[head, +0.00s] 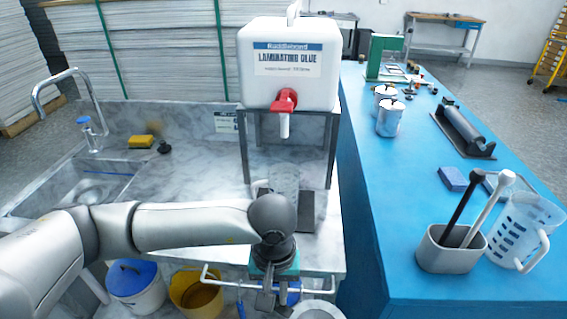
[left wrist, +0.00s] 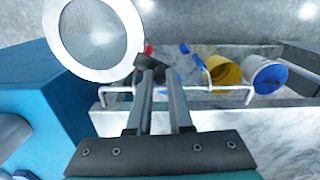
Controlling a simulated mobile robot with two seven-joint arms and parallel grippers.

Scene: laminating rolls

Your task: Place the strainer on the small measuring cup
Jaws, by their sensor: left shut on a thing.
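The strainer, a round mesh bowl with a wide pale rim, fills the upper left of the left wrist view (left wrist: 95,32). Part of its rim shows at the bottom edge of the head view (head: 318,311). My left gripper (head: 268,300) points down in front of the counter's front edge. It is shut on the strainer's dark handle, near the fingertips (left wrist: 160,78). A clear cup (head: 285,180), seemingly the small measuring cup, stands under the glue container's tap, partly hidden behind my left arm. My right gripper is not in view.
The white glue container (head: 290,85) with a red tap sits on a dark metal stand (head: 332,150). A rail (head: 222,284) runs along the counter front above buckets (head: 135,285). A large clear jug (head: 525,230) and grey holder (head: 450,250) stand on the blue table.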

